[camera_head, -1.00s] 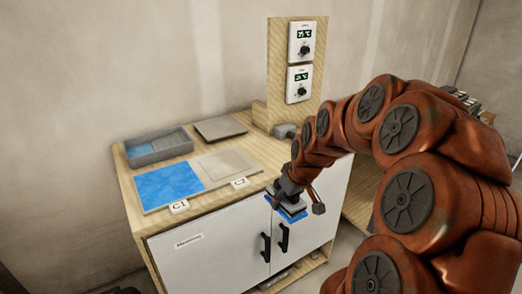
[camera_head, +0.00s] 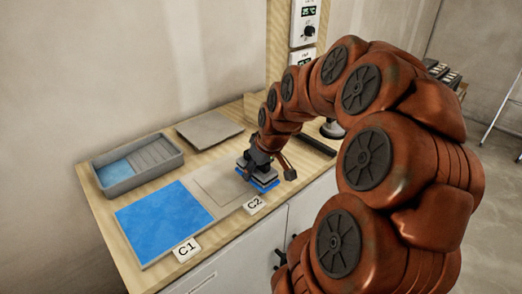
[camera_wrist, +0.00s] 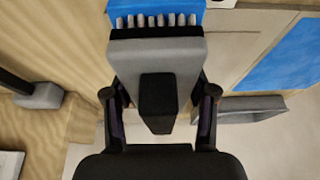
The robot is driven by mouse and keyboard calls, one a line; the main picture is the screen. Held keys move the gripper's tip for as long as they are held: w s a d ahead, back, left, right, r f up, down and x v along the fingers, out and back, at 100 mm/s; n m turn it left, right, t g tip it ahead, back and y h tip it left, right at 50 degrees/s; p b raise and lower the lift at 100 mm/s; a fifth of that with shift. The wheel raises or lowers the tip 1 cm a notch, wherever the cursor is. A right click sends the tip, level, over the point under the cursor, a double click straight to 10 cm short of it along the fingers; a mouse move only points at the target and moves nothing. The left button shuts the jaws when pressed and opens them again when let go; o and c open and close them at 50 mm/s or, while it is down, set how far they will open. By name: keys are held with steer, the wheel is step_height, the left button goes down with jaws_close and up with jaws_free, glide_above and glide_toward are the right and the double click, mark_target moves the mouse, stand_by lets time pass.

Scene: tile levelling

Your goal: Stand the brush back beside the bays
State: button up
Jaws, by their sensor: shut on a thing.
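The brush (camera_head: 262,177) has a grey and black body, pale bristles and blue at its working end. My gripper (camera_head: 259,160) is shut on it, over the right side of bay C2. I cannot tell whether the brush touches the surface. In the wrist view, my gripper's fingers (camera_wrist: 160,105) close on both sides of the brush (camera_wrist: 155,50), with the blue end at the top. Bay C1 (camera_head: 163,222) is covered in blue. Bay C2 (camera_head: 222,185) beside it is bare beige. Labels C1 (camera_head: 186,248) and C2 (camera_head: 255,204) stand at their front.
A grey tray (camera_head: 120,183) with a blue part and a ribbed part lies at the back left. A loose grey tile (camera_head: 209,130) lies behind C2. A dark bar (camera_head: 318,147) lies right of my gripper. Control boxes (camera_head: 305,20) hang on a wooden upright behind.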

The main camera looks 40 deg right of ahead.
steer(key=w+d+p, duration=0.1)
steer(key=w+d, duration=0.1)
steer(key=d, duration=0.2)
steer(key=w+d+f+p, duration=0.1)
steer(key=w+d+p, duration=0.1)
steer(key=d, duration=0.3)
steer(key=w+d+p, duration=0.2)
steer(key=w+d, duration=0.2)
steer(key=shift+d+f, duration=0.2)
steer(key=shift+d, duration=0.05)
steer(key=shift+f+p, duration=0.9)
steer(key=shift+f, duration=0.85)
steer(key=shift+f+b, duration=0.2)
steer(key=shift+b, duration=0.1)
steer(key=o, duration=1.3)
